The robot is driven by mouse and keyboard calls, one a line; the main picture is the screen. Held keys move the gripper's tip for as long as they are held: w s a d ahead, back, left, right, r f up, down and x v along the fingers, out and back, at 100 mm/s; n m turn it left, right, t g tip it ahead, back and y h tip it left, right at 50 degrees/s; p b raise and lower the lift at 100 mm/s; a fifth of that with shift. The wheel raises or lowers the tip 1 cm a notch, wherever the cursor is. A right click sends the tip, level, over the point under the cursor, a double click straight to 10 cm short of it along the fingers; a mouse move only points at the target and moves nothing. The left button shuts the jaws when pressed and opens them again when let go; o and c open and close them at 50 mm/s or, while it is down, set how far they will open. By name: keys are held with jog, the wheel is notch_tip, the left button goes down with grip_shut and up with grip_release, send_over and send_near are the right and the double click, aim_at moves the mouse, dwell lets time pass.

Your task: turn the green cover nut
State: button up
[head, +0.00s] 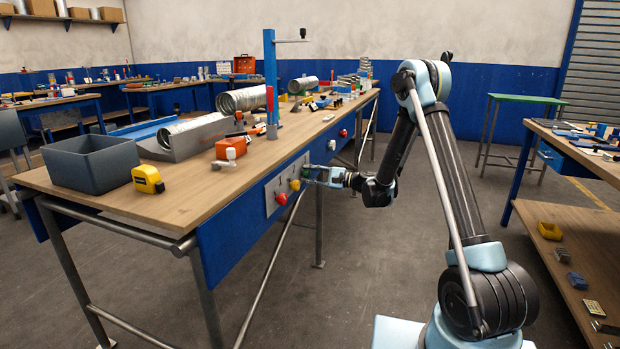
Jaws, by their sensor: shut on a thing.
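The green cover nut (306,171) is on a light grey plate (272,200) fixed to the blue front side of the long workbench. It looks small here, and my gripper partly hides it. My gripper (311,177) reaches in from the right, roughly level, and is shut on the green nut. A yellow nut (295,185) and a red nut (282,198) sit on the same plate, to the left of and lower than the green one. The fingertips and how far the nut is turned are too small to make out.
The long workbench (175,205) carries a grey bin (92,163), a yellow tape measure (148,179), a spiral duct (243,99) and a blue post (270,80). Another bench (590,185) stands at right. The floor between the benches is clear apart from my base.

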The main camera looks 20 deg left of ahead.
jog(key=n, duration=0.5)
jog(key=shift+d+f+n, duration=0.1)
jog(key=shift+f+n, duration=0.05)
jog(key=shift+n, duration=0.15)
jog(key=n, duration=0.4)
jog(key=shift+s+n, duration=0.1)
jog(key=shift+n, duration=0.3)
jog(key=shift+f+n, duration=0.1)
jog(key=shift+n, duration=0.2)
jog(key=o, duration=1.1)
jog(key=shift+c, duration=0.2)
jog(key=d, duration=1.2)
jog(key=shift+s, duration=0.35)
